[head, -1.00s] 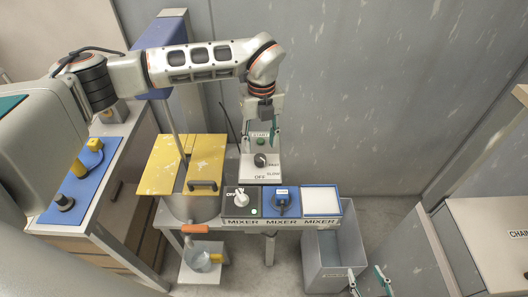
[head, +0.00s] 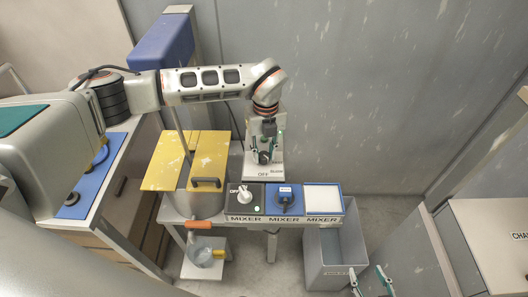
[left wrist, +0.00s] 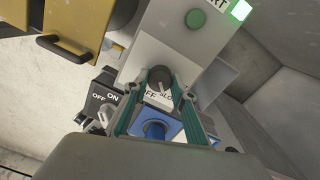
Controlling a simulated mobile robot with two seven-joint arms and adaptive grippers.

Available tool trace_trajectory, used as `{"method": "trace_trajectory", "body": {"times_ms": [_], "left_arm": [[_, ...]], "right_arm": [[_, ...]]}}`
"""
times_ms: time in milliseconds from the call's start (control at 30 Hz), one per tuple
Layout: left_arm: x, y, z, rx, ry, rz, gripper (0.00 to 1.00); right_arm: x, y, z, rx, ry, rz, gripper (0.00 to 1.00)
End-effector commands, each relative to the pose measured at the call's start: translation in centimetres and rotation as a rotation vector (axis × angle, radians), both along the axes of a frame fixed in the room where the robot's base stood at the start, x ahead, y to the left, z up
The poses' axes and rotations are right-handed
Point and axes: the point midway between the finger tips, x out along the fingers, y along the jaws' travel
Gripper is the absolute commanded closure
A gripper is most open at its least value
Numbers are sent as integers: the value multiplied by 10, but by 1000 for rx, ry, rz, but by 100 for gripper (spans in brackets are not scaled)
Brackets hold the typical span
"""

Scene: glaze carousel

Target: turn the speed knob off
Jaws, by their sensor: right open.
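The speed knob (left wrist: 160,79) is dark and round, on a pale panel above the mixer. In the left wrist view "SLOW" and part of "OFF" show below it. My left gripper (head: 264,156) is at the panel in the head view and covers most of the knob there. In the left wrist view its green fingers (left wrist: 160,84) stand apart, one on each side of the knob; I cannot tell whether they touch it. Where the knob points is unclear. My right gripper (head: 367,273) is open and empty at the lower right, far from the panel.
Below the panel sit a black ON/OFF switch (head: 243,195), a blue box with a blue knob (head: 285,199) and a white-topped box (head: 322,199). A green button (left wrist: 195,18) is above the knob. A yellow-lidded container (head: 210,158) stands left, a grey bin (head: 333,265) below.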

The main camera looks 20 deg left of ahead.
Motion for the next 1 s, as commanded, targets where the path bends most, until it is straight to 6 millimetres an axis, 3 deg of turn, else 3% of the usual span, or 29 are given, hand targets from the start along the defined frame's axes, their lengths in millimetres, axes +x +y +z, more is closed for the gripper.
{"method": "trace_trajectory", "body": {"times_ms": [433, 1000], "left_arm": [[0, 0, 2, 1, -1, -99, 96], [1, 1, 2, 1, -2, -559, 96]], "right_arm": [[1, 0, 4, 2, -4, -1, 56], [0, 0, 5, 0, 0, -1, 56]]}}
